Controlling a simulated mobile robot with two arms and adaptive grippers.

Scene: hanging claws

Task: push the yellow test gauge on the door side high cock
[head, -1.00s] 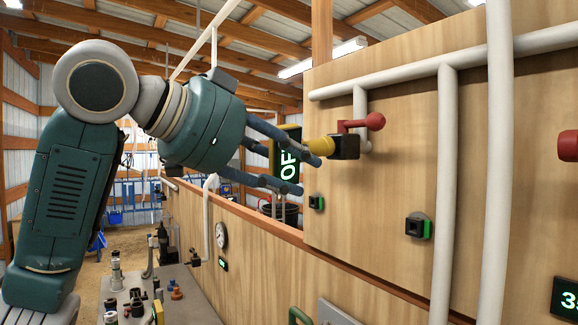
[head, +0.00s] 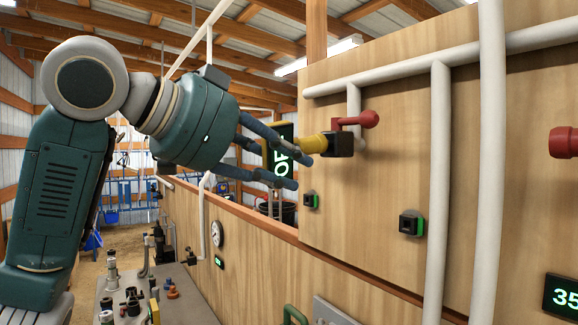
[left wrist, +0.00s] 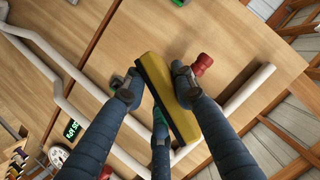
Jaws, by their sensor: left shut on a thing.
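The yellow test gauge (head: 270,130) is a slab with a dark face and green characters, partly hidden by my fingers. My left gripper (head: 297,170) is shut on it. Its yellow slab also fills the middle of the left wrist view (left wrist: 185,100), between my fingers. The gauge's yellow nose (head: 312,143) points right at the black end of the high cock (head: 338,145). They look in contact, but a fingertip covers part of the joint. The cock's red handle (head: 370,119) points right; it also shows in the left wrist view (left wrist: 203,64). My right gripper is not in view.
White pipes (head: 440,150) run along the wooden panel (head: 390,180). A black-and-green fitting (head: 411,224) and a smaller one (head: 311,200) sit lower. A red knob (head: 563,142) is at the right. A bench (head: 190,305) with loose fittings lies below left.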

